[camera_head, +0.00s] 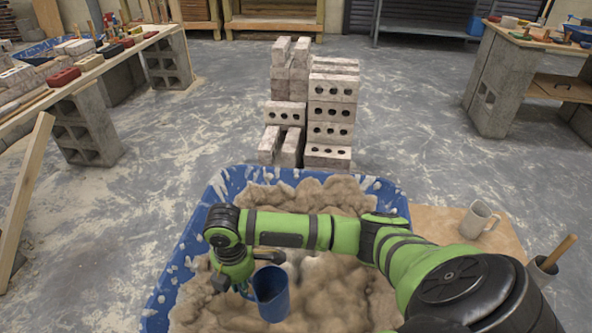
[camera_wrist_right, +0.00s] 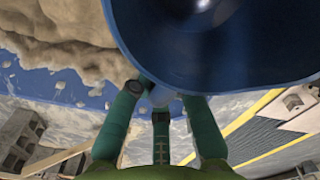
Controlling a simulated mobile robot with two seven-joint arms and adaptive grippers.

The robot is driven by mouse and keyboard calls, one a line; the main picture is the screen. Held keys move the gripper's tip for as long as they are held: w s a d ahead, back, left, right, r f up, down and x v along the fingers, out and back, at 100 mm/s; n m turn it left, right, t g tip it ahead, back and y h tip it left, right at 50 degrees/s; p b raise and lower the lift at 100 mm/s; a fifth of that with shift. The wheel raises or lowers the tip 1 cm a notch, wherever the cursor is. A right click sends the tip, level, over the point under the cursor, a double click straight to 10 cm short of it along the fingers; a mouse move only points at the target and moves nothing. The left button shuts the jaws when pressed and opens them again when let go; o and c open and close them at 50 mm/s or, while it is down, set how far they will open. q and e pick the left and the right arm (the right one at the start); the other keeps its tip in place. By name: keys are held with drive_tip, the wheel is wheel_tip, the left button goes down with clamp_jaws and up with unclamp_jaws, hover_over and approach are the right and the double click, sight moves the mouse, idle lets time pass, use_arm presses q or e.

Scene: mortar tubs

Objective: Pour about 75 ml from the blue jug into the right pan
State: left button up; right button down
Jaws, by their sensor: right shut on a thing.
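The blue jug (camera_head: 271,295) is low in the head view, over the mortar in the blue tub. It looks close to upright; whether it touches the mortar I cannot tell. My right gripper (camera_head: 245,288) is shut on it from the left side. In the right wrist view the jug (camera_wrist_right: 235,45) fills the upper right, with my gripper's fingers (camera_wrist_right: 163,98) at its near side. Its inside is dark blue, and I cannot make out how much it holds. My left gripper is out of view. I can make out no pan in either view.
The blue tub (camera_head: 218,187) holds lumpy mortar (camera_head: 305,195). Stacked bricks (camera_head: 331,112) stand behind the tub.

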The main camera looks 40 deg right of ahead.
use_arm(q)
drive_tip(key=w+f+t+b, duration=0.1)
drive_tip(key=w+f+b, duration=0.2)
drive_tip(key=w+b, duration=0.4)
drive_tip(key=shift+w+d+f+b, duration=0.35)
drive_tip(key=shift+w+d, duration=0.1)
use_arm(e)
drive_tip(key=w+d+f+n, duration=0.2)
drive_tip(key=w+f+n, duration=0.2)
drive_tip(key=f+n, duration=0.8)
drive_tip(key=shift+w+d+f+n+y, duration=0.2)
drive_tip(key=shift+f+n+y, duration=0.15)
drive_tip(key=shift+n, duration=1.55)
drive_tip(key=shift+t, duration=0.3)
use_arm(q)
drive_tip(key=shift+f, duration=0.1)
use_arm(e)
drive_tip(key=shift+f, duration=0.1)
drive_tip(key=shift+s, duration=0.1)
